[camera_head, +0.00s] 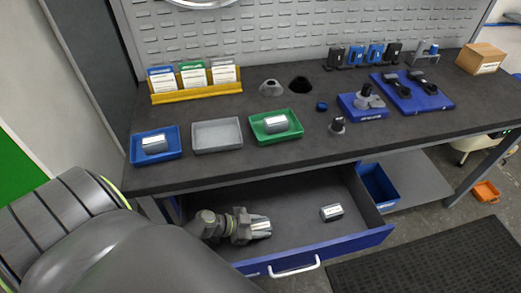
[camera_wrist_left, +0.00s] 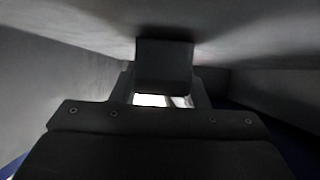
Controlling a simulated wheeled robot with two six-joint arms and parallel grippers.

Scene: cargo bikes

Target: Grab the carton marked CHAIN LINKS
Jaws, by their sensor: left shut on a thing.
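My left gripper (camera_head: 256,227) reaches low into the open drawer (camera_head: 294,196). It is shut on a small grey carton (camera_head: 264,222), which is mostly covered by the fingers. In the left wrist view a bright white label on the carton (camera_wrist_left: 152,100) shows just past the dark gripper body. Its lettering cannot be read. A second small grey carton with a white label (camera_head: 331,212) lies in the drawer, to the right of my gripper and apart from it; its print is too small to read. My right gripper is not in view.
On the bench above stand a blue tray (camera_head: 174,138), a grey tray (camera_head: 217,136) and a green tray (camera_head: 267,138); the blue and green ones hold similar cartons. The drawer's blue front (camera_head: 350,248) and side walls surround my gripper. The drawer floor between the cartons is clear.

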